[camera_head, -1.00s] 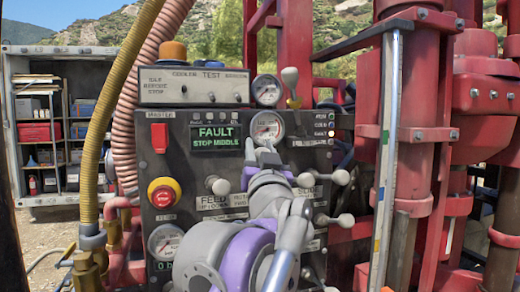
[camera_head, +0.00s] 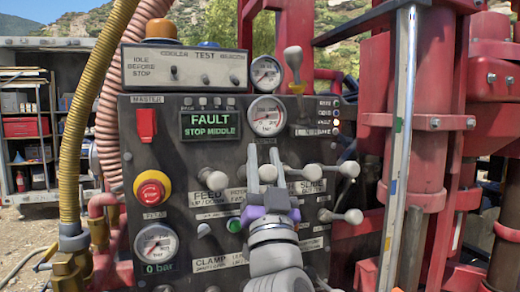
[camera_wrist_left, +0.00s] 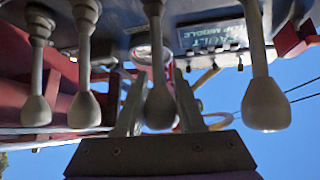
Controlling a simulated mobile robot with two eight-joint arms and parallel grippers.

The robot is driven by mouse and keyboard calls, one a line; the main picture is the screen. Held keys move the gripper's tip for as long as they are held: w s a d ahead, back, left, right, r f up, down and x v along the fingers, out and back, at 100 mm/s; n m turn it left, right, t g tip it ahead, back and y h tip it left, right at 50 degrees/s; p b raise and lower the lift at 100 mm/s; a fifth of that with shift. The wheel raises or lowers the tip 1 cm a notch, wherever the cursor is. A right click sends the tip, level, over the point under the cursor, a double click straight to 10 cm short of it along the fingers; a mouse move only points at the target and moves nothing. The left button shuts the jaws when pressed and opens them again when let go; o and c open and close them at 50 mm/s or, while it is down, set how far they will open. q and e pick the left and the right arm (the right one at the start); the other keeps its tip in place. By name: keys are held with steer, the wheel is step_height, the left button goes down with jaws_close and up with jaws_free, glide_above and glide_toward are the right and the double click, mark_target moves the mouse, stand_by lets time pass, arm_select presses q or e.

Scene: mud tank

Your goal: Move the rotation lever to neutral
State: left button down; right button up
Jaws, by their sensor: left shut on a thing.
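My left gripper (camera_head: 265,152) stands in front of the dark control panel (camera_head: 160,110), in the row of pale-knobbed levers. In the left wrist view it is shut on a lever (camera_wrist_left: 160,108), with one finger on each side of its knob. I cannot read this lever's label, as my gripper and wrist cover that part of the panel. One lever knob (camera_head: 213,180) is left of the gripper, and others (camera_head: 312,173) (camera_head: 348,169) are to its right. My right gripper is not in view.
Neighbouring levers stand close on both sides in the left wrist view (camera_wrist_left: 36,108) (camera_wrist_left: 265,102). The panel screen (camera_head: 210,125) reads FAULT, STOP MIDDLE. A red emergency stop (camera_head: 152,191) and a gauge (camera_head: 156,243) are at left. A tall lever (camera_head: 294,60) rises above.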

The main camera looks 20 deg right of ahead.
arm_select(q)
steer(key=shift+s, duration=0.15)
steer(key=c, duration=0.9)
jaws_free()
steer(key=shift+c, duration=0.2)
steer(key=o, duration=0.4)
steer(key=shift+s+r, duration=0.15)
steer(key=shift+s, duration=0.3)
steer(key=shift+w+f, duration=0.2)
steer(key=shift+f, duration=0.05)
steer(key=b+v, duration=0.2)
steer(key=v, duration=0.8)
steer(key=shift+s+f, duration=0.1)
steer(key=shift+s, duration=0.25)
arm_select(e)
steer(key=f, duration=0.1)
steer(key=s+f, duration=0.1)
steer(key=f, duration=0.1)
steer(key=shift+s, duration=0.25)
